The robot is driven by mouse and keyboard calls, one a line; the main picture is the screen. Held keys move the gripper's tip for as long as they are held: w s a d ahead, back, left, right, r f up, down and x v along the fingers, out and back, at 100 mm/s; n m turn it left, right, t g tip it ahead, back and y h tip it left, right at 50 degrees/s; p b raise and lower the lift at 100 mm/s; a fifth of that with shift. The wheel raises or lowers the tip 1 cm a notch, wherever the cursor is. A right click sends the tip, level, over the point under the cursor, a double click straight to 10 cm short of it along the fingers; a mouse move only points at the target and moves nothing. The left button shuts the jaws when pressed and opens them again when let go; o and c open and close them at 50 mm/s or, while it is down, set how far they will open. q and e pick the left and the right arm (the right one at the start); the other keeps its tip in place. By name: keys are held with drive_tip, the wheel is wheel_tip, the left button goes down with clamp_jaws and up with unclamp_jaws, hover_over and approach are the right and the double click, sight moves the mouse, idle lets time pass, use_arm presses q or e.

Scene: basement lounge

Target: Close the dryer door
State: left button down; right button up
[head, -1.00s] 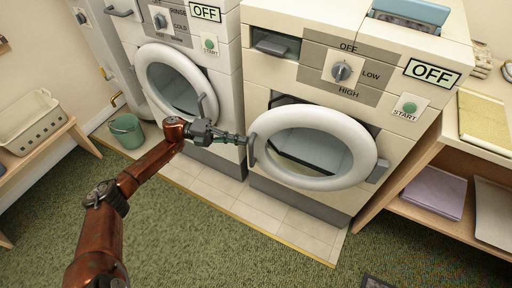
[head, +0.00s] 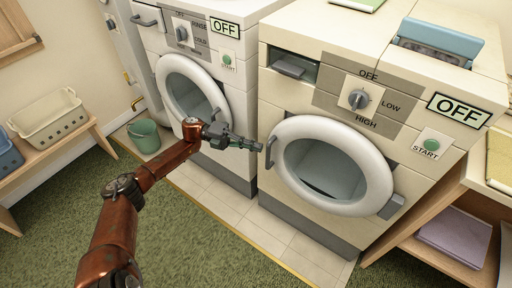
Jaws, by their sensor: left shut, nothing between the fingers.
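The dryer (head: 300,107) is the right machine, with a LOW/HIGH dial. Its round white-rimmed door (head: 375,165) now lies flat against the front, with no open gap seen around the rim. The door's grey handle (head: 270,153) is on its left side and the hinge (head: 391,206) on its right. My left gripper (head: 258,146) is shut and empty, its tips just left of the handle; I cannot tell whether they touch it. My right gripper is not in view.
The washer (head: 226,85) stands left of the dryer, its round door (head: 168,88) shut. A green bucket (head: 145,138) is on the floor to its left. A wooden shelf (head: 455,182) stands close on the right. The green carpet (head: 190,245) in front is clear.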

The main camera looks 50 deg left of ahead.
use_arm(q)
wheel_tip(320, 180, up, 10)
drive_tip(key=shift+f, duration=0.2)
